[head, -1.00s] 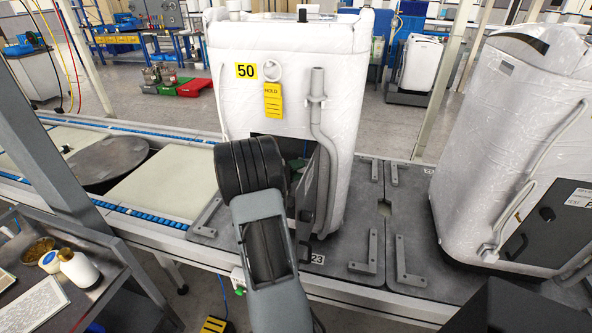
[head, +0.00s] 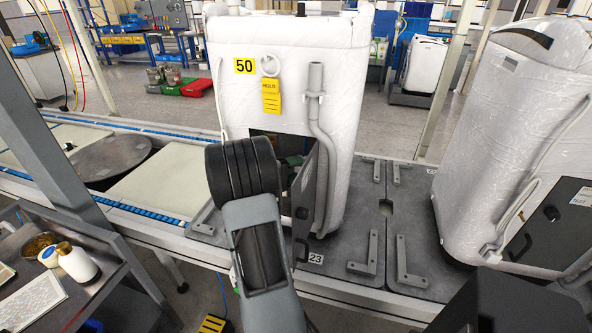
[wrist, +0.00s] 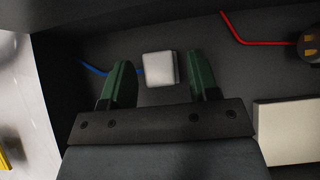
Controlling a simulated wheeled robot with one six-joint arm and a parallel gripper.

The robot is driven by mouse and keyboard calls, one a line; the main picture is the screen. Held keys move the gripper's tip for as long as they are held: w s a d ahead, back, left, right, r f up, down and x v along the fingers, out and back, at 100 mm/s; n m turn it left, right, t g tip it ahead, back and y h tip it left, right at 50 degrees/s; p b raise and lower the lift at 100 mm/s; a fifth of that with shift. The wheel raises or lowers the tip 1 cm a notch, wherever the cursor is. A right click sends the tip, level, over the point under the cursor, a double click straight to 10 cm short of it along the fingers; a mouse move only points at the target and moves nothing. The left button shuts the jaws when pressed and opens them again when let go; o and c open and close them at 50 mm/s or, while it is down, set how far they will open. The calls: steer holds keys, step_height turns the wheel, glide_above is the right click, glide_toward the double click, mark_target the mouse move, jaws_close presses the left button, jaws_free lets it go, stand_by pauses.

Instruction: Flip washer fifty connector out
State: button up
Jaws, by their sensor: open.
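Washer fifty (head: 335,78) is a white, wrapped appliance with a yellow "50" label (head: 244,66) and a yellow HOLD tag (head: 271,95). Its lower front compartment is open, with the dark door (head: 304,190) swung out to the right. In the wrist view my gripper (wrist: 162,82) is inside the dark compartment, its two green fingers apart. A small white block, which looks like the connector (wrist: 160,68), shows between and slightly beyond the fingertips. A blue wire (wrist: 93,70) runs toward its left side. Whether the fingers touch it cannot be told.
A red wire (wrist: 262,42) leads to a dark round part (wrist: 309,44) at the right in the compartment, above a pale box (wrist: 285,130). Another wrapped washer (head: 500,130) stands to the right. A cart with bottles (head: 76,262) is at lower left.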

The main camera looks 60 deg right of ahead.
steer(key=b+v, duration=0.1)
steer(key=v, duration=1.2)
steer(key=shift+a+b, duration=0.3)
steer(key=shift+a, duration=0.05)
steer(key=shift+w, duration=0.15)
